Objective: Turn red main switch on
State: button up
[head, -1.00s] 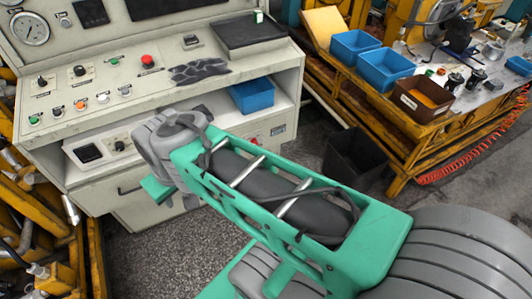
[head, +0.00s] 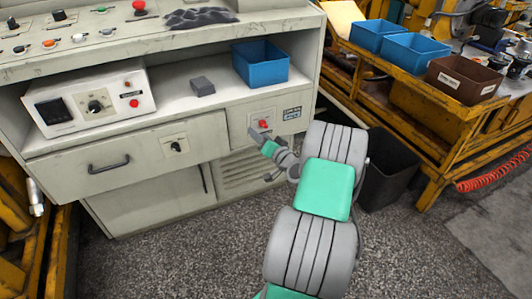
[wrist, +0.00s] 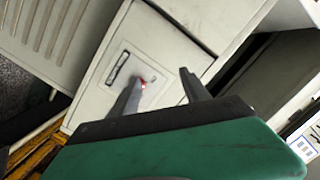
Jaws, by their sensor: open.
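The red main switch (head: 263,124) sits on a light plate on the cabinet's front, right of the drawer, in the head view. In the wrist view the red switch (wrist: 143,85) shows beside the tip of the left finger, which partly hides it. My gripper (head: 262,154) is in front of the cabinet, just below the switch in the head view. Its two grey fingers are spread apart with nothing between them; the gap shows in the wrist view (wrist: 161,78). I cannot tell whether a finger touches the switch, or which way the switch is turned.
The cabinet (head: 75,190) has a drawer with a handle and a black knob (head: 176,146). A control box (head: 95,98), a small grey block (head: 202,86) and a blue bin (head: 260,65) are on its shelf. A black bin (head: 388,165) stands right of my arm.

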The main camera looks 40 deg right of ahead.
jog(key=m+h, duration=0.2)
send_near(265, 127)
jog(key=w, duration=0.2)
jog(key=shift+t, duration=0.3)
jog(key=x, duration=0.2)
jog(key=b+x, duration=0.1)
jog(key=x, duration=0.4)
jog(key=shift+w+d+f, duration=0.1)
jog(key=shift+d+f, duration=0.05)
jog(key=shift+d, duration=0.2)
jog(key=shift+c, duration=0.2)
grip_shut()
